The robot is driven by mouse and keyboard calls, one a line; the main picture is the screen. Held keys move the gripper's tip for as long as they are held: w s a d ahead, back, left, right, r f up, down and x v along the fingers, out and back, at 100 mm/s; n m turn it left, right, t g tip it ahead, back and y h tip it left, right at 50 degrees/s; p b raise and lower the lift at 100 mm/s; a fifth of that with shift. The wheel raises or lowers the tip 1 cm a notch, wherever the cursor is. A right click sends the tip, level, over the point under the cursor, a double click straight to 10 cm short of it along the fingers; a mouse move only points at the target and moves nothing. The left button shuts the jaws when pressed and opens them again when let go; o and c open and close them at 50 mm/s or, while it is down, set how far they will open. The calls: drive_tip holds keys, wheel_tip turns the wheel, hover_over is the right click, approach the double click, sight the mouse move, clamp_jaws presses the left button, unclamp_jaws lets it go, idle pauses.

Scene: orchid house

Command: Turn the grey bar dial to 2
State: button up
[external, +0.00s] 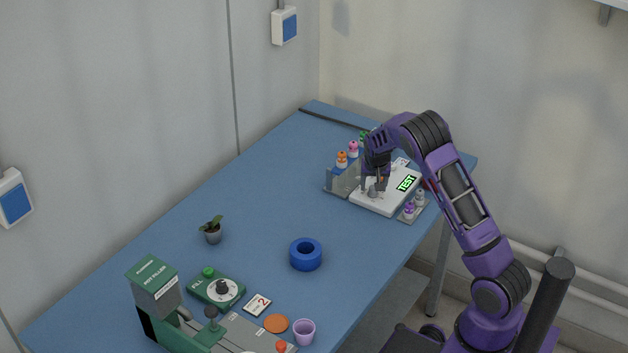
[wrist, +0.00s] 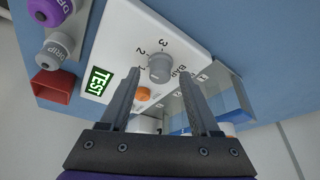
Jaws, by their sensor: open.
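The grey bar dial (wrist: 160,66) sits on a white panel (wrist: 118,88) beside the printed numbers 1, 2, 3 and the word BAR. Which number it points to I cannot tell. In the external view the dial (external: 372,192) is small and partly behind my fingers. My gripper (wrist: 160,76) is open, with one finger on each side of the dial in the wrist view; contact is not clear. In the external view my gripper (external: 376,184) points down over the panel, at the far end of the blue table.
A green TEST display (wrist: 98,81) and an orange button (wrist: 143,94) are on the panel near the dial. Bottles flank the panel, including a purple-capped one (external: 409,209). A blue ring (external: 306,254) and a green-based device (external: 216,290) stand nearer; the mid-table is mostly clear.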

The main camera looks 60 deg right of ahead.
drive_tip(key=p+v, duration=0.1)
drive_tip(key=v, duration=1.6)
drive_tip(key=shift+w+r, duration=0.1)
drive_tip(key=shift+r, duration=0.05)
